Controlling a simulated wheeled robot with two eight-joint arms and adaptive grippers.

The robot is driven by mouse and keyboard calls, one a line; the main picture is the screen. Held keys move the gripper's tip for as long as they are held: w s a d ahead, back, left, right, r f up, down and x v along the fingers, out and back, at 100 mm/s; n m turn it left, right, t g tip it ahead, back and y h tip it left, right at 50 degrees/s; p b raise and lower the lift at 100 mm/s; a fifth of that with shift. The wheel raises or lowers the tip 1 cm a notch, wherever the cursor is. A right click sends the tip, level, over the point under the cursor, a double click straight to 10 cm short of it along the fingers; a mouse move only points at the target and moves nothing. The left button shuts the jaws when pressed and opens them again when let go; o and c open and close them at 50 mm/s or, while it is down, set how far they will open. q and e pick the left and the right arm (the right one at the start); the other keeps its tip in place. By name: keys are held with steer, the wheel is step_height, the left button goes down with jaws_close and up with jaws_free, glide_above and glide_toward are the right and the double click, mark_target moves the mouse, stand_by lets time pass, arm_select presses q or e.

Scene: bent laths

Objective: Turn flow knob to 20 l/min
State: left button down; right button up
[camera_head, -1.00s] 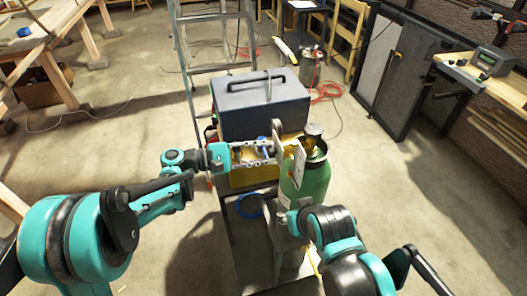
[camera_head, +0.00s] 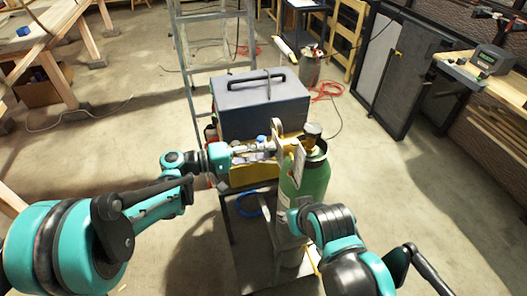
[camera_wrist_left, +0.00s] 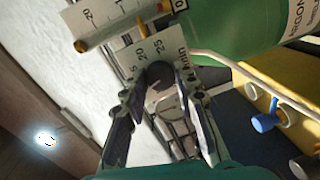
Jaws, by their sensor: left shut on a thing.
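The green cylinder (camera_head: 312,182) stands upright on a trolley. It also shows in the left wrist view (camera_wrist_left: 235,30), with part of a label reading ARGON. The dark round flow knob (camera_wrist_left: 158,74) sits in front of a white scale plate (camera_wrist_left: 150,48) with numbers, of which 20 is readable, and l/min. My left gripper (camera_wrist_left: 160,86) is shut on the knob, one finger on each side. In the head view my left gripper (camera_head: 272,148) reaches in beside the cylinder's top, and the knob is hard to make out. The knob's exact setting is unclear.
A grey toolbox (camera_head: 262,105) stands on a yellow case behind the left gripper. A ladder (camera_head: 185,60) stands behind it. Another white scale (camera_wrist_left: 105,22) with a tube is close above the knob. A blue valve handle (camera_wrist_left: 264,122) sits on yellow at the right.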

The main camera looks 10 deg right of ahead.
arm_select(q)
steer(key=shift+s+f+m+t+h+b, duration=0.15)
steer(key=shift+m+t+b, duration=0.3)
steer(key=shift+m, duration=3.45)
steer(key=shift+w+f+m+t+h+b, duration=0.1)
steer(key=shift+m+t+h+b, duration=0.3)
steer(key=shift+m, duration=3.5)
steer(key=c, duration=1.2)
jaws_free()
steer(key=shift+r, duration=0.1)
